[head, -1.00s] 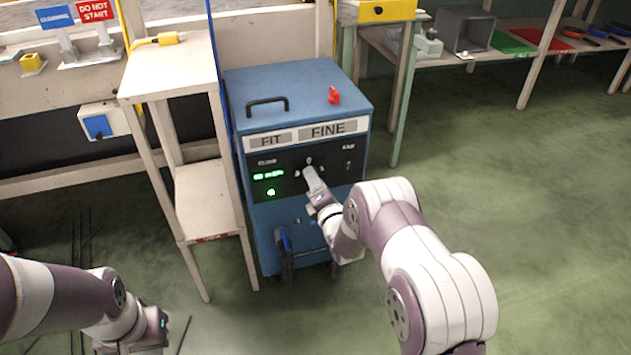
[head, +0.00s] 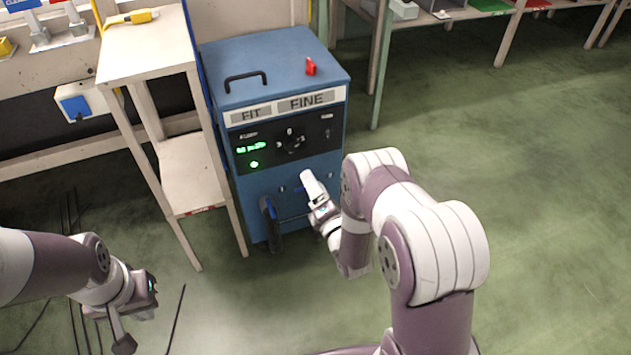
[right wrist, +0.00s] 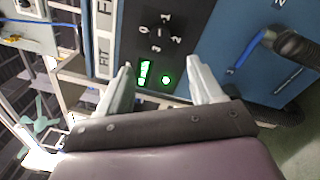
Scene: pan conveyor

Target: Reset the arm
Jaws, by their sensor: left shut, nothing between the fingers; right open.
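My right gripper (head: 312,186) is in front of the lower front of a blue machine, below its dark control panel (head: 284,142). In the right wrist view its two fingers (right wrist: 160,85) are spread with nothing between them, and the panel's dial (right wrist: 158,32) and green lights (right wrist: 148,75) show beyond them. In the head view, the dial (head: 292,141) is uncovered, and the gripper is apart from it. My left gripper (head: 124,335) hangs at the lower left above the floor, shut and empty.
The blue machine (head: 275,70) carries a black handle (head: 246,82) and a red item (head: 310,66) on top. A pale stand (head: 150,48) with a yellow tool (head: 137,16) stands to its left. A blue-handled hose (head: 270,215) hangs on its front. Floor at right is clear.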

